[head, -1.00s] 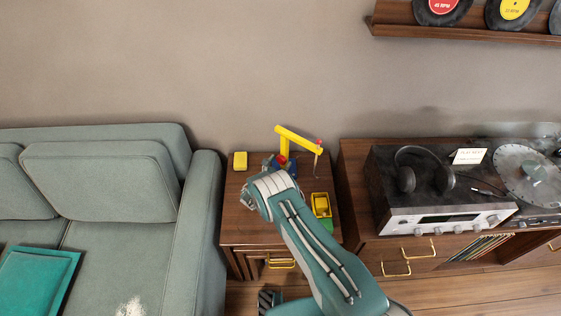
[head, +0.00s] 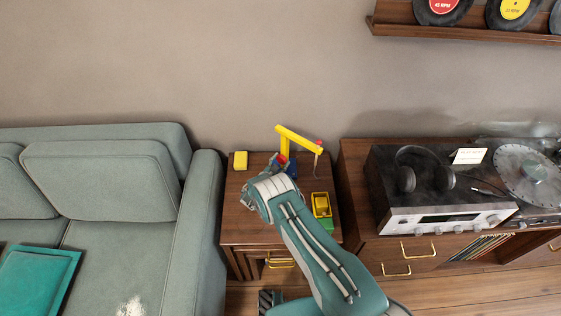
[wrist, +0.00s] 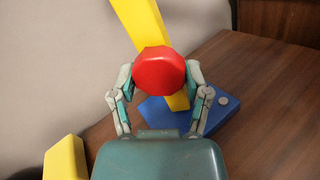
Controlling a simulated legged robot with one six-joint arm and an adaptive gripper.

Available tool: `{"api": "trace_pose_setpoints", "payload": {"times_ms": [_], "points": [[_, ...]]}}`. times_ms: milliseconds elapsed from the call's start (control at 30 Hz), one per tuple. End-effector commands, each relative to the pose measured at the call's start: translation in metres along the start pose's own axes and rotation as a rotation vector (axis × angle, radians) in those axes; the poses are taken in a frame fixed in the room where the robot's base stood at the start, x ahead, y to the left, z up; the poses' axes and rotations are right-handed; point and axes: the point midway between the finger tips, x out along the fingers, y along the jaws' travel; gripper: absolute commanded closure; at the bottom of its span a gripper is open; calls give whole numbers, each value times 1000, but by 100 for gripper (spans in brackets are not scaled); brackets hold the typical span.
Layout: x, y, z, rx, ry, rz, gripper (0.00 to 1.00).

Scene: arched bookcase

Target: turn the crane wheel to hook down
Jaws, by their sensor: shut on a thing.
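The toy crane has a yellow arm (head: 298,138) that stands on the small wooden side table. In the wrist view its yellow post (wrist: 140,25) rises from a blue base (wrist: 165,115). The red crane wheel (wrist: 158,73) faces the wrist camera. My gripper (wrist: 158,80) is shut on the red wheel, with one finger on each side of it. The hook line (head: 317,165) hangs from the crane arm's right end; the hook itself is too small to make out.
A yellow block (head: 240,160) lies at the table's back left. A yellow and green toy (head: 321,206) sits at the table's (head: 240,225) right. A green sofa (head: 110,190) is at left. A cabinet with a stereo (head: 440,215) and headphones (head: 407,180) is at right.

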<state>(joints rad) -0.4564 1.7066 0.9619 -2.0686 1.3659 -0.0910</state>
Motion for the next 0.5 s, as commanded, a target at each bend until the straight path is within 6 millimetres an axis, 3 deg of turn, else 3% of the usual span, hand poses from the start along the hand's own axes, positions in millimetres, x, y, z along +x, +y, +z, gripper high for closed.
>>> {"api": "trace_pose_setpoints", "payload": {"times_ms": [233,267,333,500], "points": [[2,2,2,4,-1,2,86],[2,2,2,4,-1,2,34],[2,2,2,4,-1,2,4],[1,1,1,2,-1,1,4]]}}
